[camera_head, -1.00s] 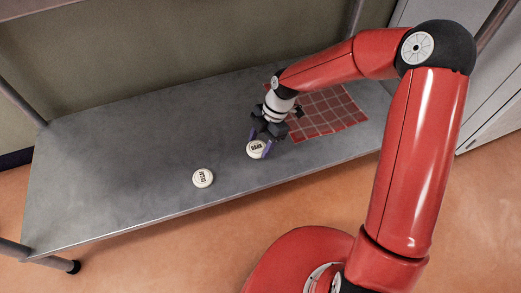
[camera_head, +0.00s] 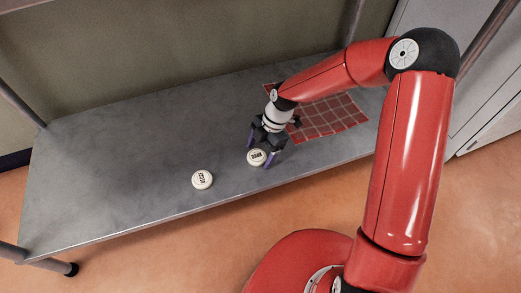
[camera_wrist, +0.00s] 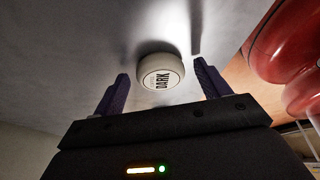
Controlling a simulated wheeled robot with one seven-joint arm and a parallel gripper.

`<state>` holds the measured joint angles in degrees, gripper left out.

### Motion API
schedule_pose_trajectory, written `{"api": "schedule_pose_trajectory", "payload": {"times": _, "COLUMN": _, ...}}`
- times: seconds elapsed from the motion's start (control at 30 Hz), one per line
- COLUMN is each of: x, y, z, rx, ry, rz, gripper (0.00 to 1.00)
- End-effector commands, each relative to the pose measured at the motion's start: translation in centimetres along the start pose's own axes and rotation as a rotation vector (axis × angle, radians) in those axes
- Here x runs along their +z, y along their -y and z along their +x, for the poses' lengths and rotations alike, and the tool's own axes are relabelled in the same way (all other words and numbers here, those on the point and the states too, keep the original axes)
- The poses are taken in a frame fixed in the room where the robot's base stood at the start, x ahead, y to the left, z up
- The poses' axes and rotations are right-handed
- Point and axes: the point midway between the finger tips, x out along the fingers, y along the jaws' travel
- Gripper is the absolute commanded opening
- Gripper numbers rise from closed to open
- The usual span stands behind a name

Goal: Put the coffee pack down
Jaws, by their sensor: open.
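The coffee pack, a small round white puck labelled DARK (camera_head: 256,158), rests on the grey metal table (camera_head: 110,180). It also shows in the wrist view (camera_wrist: 161,76), ahead of the fingertips. My gripper (camera_head: 259,158) is open, with its purple fingers apart on either side of the pack in the head view. In the wrist view my gripper (camera_wrist: 160,85) has a clear gap between each finger and the pack. Nothing is held.
A second round white pack (camera_head: 202,180) lies on the table to the left, its label hard to read. A red checked mat (camera_head: 335,115) lies behind and right of my gripper. The table's left part is clear. The front edge is close.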

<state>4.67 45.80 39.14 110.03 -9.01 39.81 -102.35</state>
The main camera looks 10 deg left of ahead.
Motion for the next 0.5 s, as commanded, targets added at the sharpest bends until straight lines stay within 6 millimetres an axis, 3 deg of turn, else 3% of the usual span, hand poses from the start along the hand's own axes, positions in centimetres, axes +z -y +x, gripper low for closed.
{"api": "schedule_pose_trajectory", "payload": {"times": 0.17, "x": 0.0, "y": 0.0, "z": -1.1, "rx": 0.002, "ry": 0.001, "rz": 0.001, "gripper": 0.75}}
{"api": "schedule_pose_trajectory", "payload": {"times": 0.5, "x": -0.1, "y": 0.0, "z": -8.1, "rx": 0.003, "ry": 0.001, "rz": 0.002, "gripper": 0.75}}
